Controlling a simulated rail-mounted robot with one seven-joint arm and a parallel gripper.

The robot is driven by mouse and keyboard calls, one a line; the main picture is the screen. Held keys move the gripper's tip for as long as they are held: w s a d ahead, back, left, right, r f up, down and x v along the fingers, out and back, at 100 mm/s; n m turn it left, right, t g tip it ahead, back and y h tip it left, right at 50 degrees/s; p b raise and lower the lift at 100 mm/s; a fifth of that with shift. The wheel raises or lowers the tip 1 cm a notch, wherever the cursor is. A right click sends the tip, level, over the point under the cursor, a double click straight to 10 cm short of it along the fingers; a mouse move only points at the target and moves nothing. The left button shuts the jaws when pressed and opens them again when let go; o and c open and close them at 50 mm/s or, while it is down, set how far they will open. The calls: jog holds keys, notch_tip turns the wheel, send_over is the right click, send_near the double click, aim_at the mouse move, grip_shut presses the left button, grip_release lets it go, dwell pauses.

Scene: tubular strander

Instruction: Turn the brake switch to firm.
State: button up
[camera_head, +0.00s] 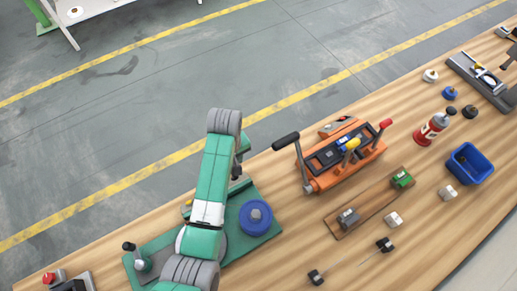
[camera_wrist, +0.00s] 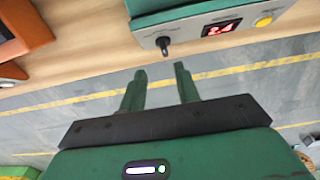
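The brake switch appears to be a small black toggle (camera_wrist: 165,45) on a grey panel (camera_wrist: 190,34) in the wrist view; its label is too small to read. The panel also bears a red lit display (camera_wrist: 218,30) and a yellow button (camera_wrist: 264,21). My gripper (camera_wrist: 160,70) is open and empty, its two green fingers apart and pointing toward the switch. The fingertips look just short of the switch, not touching it. In the head view my arm hides the panel and most of the gripper. The green machine base (camera_head: 262,196) carries a blue spool (camera_head: 256,217).
An orange tool unit (camera_head: 340,170) with black and red handles stands right of the machine on the wooden bench. Open floor lies behind the bench.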

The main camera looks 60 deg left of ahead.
jog(key=shift+s+f, duration=0.35)
jog(key=shift+s, duration=0.05)
notch_tip(320, 180, down, 7)
jog(key=shift+f+b, duration=0.15)
jog(key=shift+b, duration=0.25)
jog(key=c, duration=0.7)
